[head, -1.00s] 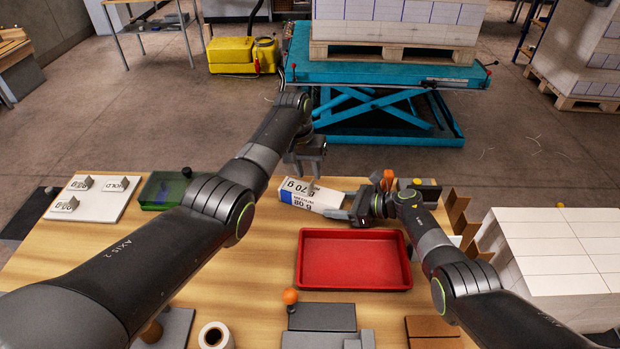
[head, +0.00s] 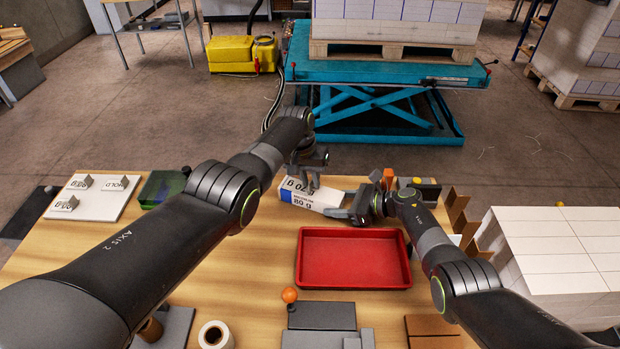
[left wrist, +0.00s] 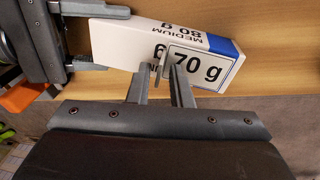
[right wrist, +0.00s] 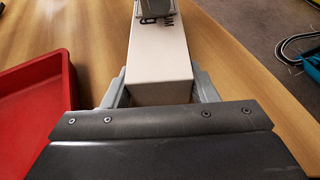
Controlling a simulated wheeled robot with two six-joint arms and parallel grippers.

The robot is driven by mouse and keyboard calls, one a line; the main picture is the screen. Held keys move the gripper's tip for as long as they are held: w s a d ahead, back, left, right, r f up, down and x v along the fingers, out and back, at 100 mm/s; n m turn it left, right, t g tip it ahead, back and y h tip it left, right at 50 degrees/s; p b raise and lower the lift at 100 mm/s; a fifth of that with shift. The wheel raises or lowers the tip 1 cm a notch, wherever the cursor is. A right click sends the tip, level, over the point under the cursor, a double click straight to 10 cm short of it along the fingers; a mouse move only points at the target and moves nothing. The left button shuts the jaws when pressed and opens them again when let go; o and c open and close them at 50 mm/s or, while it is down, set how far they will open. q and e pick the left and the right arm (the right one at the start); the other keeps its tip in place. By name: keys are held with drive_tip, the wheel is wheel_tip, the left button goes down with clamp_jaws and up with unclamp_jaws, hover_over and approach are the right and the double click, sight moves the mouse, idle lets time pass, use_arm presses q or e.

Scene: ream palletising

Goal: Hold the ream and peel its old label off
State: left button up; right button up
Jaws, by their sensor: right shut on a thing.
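The ream (head: 303,194) is a white box with a blue end band, lying on the wooden table behind the red tray. Its top bears the old label (left wrist: 199,68), a framed patch reading "70 g"; a small upright tab (left wrist: 156,72) stands at the label's edge. My right gripper (head: 352,212) is shut on the ream's near right end, with a finger along each side in the right wrist view (right wrist: 163,92). My left gripper (left wrist: 162,74) is over the ream's top, its fingers slightly apart around or beside the tab; contact cannot be told.
The red tray (head: 353,284) is in front of the ream. A white board (head: 92,210) with several tabbed labels and a green bin (head: 160,190) stand at left. Brown card dividers (head: 457,212) are at right. A tape roll (head: 215,335) and orange-knobbed fixture (head: 321,317) lie near.

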use_arm(q)
clamp_jaws()
drive_tip(key=shift+f, duration=0.15)
idle(1.6)
drive_tip(key=shift+r, duration=2.4)
wheel_tip(320, 180, up, 3)
